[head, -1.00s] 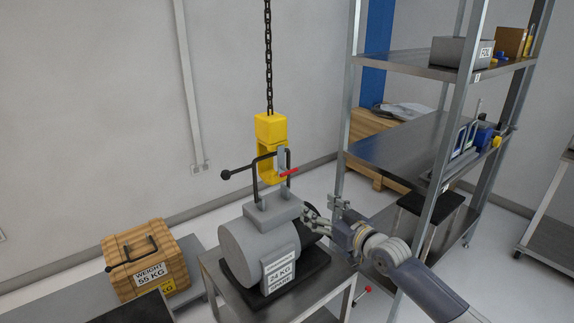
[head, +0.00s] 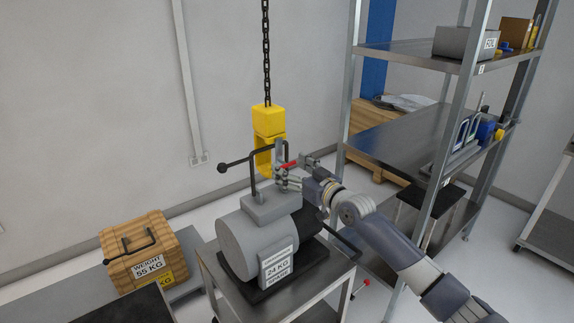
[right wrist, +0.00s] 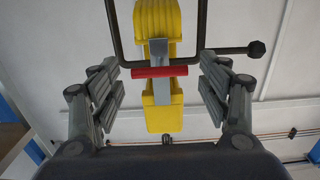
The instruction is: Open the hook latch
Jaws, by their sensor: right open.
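The yellow hook (head: 263,155) hangs from the chain above the grey cylinder weight. Its grey latch (head: 279,152) has a red handle (head: 289,164) and spans the hook's mouth. In the right wrist view the red handle (right wrist: 160,71) lies crosswise on the grey latch (right wrist: 159,50), in front of the yellow hook (right wrist: 163,110). My right gripper (head: 298,172) is open and close to the red handle. Its fingers stand to either side of the handle in the right wrist view (right wrist: 161,85), apart from it. My left gripper is not in view.
A black bail handle (head: 238,164) with a knob passes through the hook. The grey weight (head: 244,245), labelled 24 KG, sits on a metal table (head: 310,300). A wooden 55 KG weight (head: 143,250) stands at left. A metal shelf (head: 420,150) stands at right.

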